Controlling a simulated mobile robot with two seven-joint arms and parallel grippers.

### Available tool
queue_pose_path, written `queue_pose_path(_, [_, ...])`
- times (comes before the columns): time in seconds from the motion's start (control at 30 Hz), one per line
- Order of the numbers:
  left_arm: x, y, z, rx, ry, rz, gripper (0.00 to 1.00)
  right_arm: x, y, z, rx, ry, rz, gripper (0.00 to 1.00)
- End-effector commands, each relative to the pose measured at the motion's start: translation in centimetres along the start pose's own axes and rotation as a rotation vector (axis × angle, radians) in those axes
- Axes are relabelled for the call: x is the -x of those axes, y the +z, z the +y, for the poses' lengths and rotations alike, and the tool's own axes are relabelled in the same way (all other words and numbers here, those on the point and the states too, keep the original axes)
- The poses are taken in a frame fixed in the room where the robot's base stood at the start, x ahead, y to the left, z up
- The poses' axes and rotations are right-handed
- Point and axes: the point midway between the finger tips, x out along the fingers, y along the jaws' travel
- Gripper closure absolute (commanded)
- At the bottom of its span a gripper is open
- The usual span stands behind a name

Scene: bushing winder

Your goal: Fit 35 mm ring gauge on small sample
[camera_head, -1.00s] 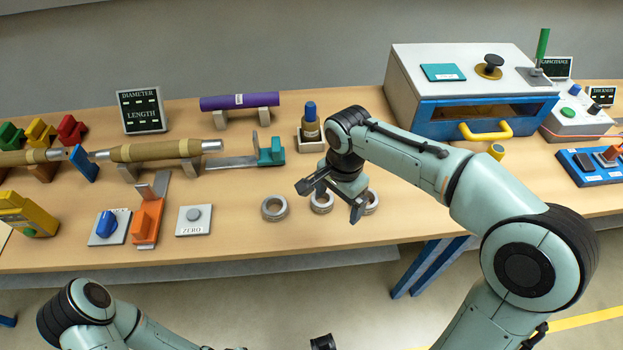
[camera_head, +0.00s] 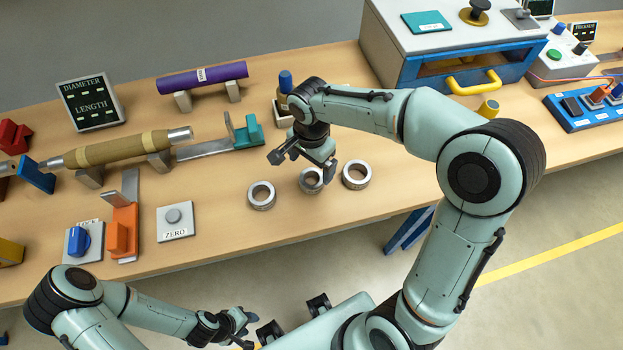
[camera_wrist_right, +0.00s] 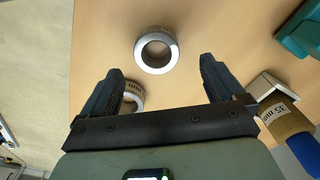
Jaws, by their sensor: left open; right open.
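Three metal ring gauges lie on the table: a left one (camera_head: 261,195), a middle one (camera_head: 303,186) and a right one (camera_head: 356,175). Their sizes cannot be read. My right gripper (camera_head: 302,164) is open and empty above the table by the middle ring, partly covering it. The right wrist view shows one whole ring (camera_wrist_right: 156,50) ahead of the fingers (camera_wrist_right: 160,88) and another ring (camera_wrist_right: 134,95) partly behind a finger. A brown cylinder marked 35 mm (camera_wrist_right: 283,118), with a blue end, stands in a white holder. My left gripper (camera_head: 243,324) is open and empty, low in front of the table.
A tan winding (camera_head: 110,149) rests on supports at left. A purple bar (camera_head: 203,77) lies behind it. A blue-framed machine (camera_head: 480,68) stands right.

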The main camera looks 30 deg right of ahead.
Motion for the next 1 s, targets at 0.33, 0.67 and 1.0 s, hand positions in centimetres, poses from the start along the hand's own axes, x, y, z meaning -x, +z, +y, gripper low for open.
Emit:
queue_pose_path(0.33, [-0.1, 0.0, 0.0, 0.0, 0.0, 0.0, 0.57, -4.5, 0.4, 0.5, -0.001, 0.003, 0.0, 0.04])
queue_pose_path(0.67, [-0.1, 0.0, 0.0, 0.0, 0.0, 0.0, 0.57, -5.1, 0.4, 0.4, 0.0, 0.0, 0.0, 0.08])
queue_pose_path(1.0, [-0.1, 0.0, 0.0, 0.0, 0.0, 0.0, 0.57, -5.0, 0.4, 0.4, 0.0, -0.001, 0.0, 0.7])
